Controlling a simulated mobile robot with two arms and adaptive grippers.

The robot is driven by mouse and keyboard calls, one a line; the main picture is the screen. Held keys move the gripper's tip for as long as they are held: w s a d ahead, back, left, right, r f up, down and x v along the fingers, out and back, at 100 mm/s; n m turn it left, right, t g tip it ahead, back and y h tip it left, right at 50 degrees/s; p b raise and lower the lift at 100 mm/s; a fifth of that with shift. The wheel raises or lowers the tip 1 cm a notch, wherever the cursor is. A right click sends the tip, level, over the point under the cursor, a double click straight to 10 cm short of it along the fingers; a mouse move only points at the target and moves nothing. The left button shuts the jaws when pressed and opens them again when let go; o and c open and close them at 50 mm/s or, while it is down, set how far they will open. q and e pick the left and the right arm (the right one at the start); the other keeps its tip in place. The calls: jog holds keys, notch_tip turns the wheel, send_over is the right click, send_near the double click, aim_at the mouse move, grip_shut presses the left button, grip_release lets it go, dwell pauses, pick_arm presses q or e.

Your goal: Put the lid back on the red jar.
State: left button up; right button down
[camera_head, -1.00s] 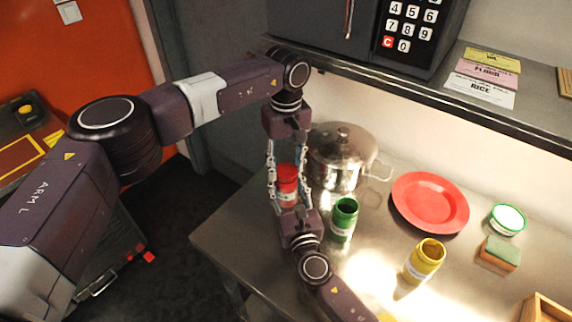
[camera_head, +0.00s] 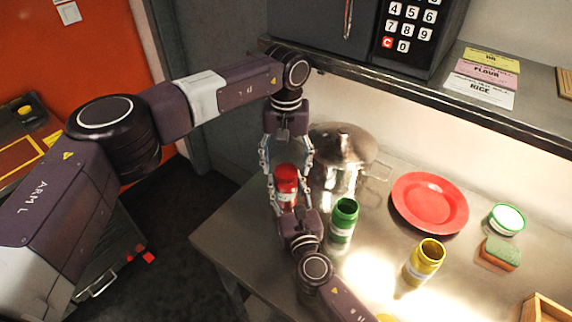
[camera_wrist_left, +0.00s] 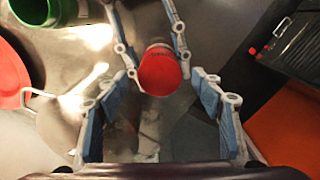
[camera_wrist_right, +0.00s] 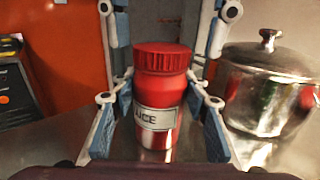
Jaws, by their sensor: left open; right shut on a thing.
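The red jar (camera_head: 285,198) has a white label and stands upright between my two grippers. Its red ribbed lid (camera_wrist_right: 163,57) sits level on top in the right wrist view, with no visible gap. From above, the round red lid top (camera_wrist_left: 160,72) shows in the left wrist view. My right gripper (camera_wrist_right: 160,112) is shut on the jar body, below the lid. My left gripper (camera_head: 286,162) points down from above; its fingers are spread wide and clear of the lid. Whether the jar's base touches the table is hard to tell.
A steel pot (camera_head: 342,150) stands close behind the jar. An open green jar (camera_head: 342,222) and an open yellow jar (camera_head: 424,262) stand to the right. A shelf (camera_head: 450,105) overhangs the back.

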pick_arm(q)
notch_tip(320, 180, up, 12)
jog(key=shift+f, duration=0.2)
pick_arm(e)
jog(key=c, duration=1)
grip_release()
jog(key=shift+c, duration=0.2)
jog(key=shift+s, duration=0.1)
jog(key=v, duration=1.2)
pick_arm(q)
jog(key=shift+f, duration=0.1)
pick_arm(e)
jog(key=shift+a, duration=0.1)
